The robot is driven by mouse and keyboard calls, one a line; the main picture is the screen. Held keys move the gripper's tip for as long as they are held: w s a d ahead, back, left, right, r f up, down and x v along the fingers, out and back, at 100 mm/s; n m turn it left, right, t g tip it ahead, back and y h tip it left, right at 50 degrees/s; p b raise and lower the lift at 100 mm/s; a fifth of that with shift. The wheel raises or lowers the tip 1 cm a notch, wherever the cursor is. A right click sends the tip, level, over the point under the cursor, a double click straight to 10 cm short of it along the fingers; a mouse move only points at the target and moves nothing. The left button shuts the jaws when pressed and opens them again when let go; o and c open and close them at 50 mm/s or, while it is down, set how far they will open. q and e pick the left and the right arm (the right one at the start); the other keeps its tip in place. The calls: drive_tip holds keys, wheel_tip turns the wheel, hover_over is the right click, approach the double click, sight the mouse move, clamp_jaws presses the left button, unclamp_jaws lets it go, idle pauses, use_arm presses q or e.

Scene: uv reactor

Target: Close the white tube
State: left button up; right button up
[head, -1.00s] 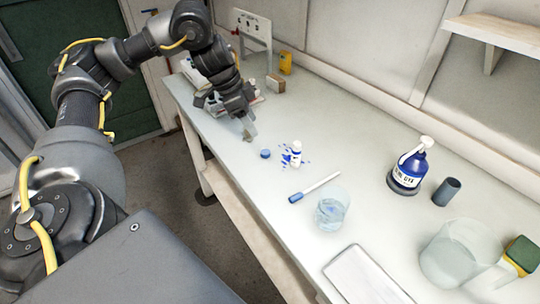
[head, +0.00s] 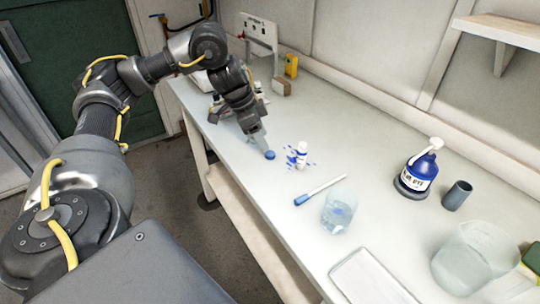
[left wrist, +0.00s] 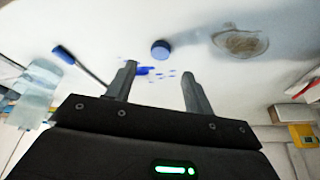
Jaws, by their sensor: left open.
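The white tube (head: 302,149) stands upright on the bench, with blue spots around it. A round blue cap (head: 270,155) lies on the bench just left of the tube. My left gripper (head: 264,147) is over the bench right at the cap, open and empty. In the left wrist view, the cap (left wrist: 160,49) lies beyond the two fingertips (left wrist: 158,72), roughly centred between them and not gripped. Blue spots show near the left finger there; I cannot make out the tube in that view. My right gripper is not in view.
A blue-tipped pen-like stick (head: 320,190) and a clear beaker (head: 338,212) are nearer on the bench (head: 300,235). A blue pump bottle (head: 417,172), dark cup (head: 456,195), large clear container (head: 475,258) and white tray (head: 370,278) lie right.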

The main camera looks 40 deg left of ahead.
sight(270, 153)
use_arm(q)
drive_tip(key=shift+s+x, duration=0.2)
drive_tip(key=shift+x, duration=2.4)
drive_tip(key=shift+a, duration=0.1)
drive_tip(key=c, duration=1)
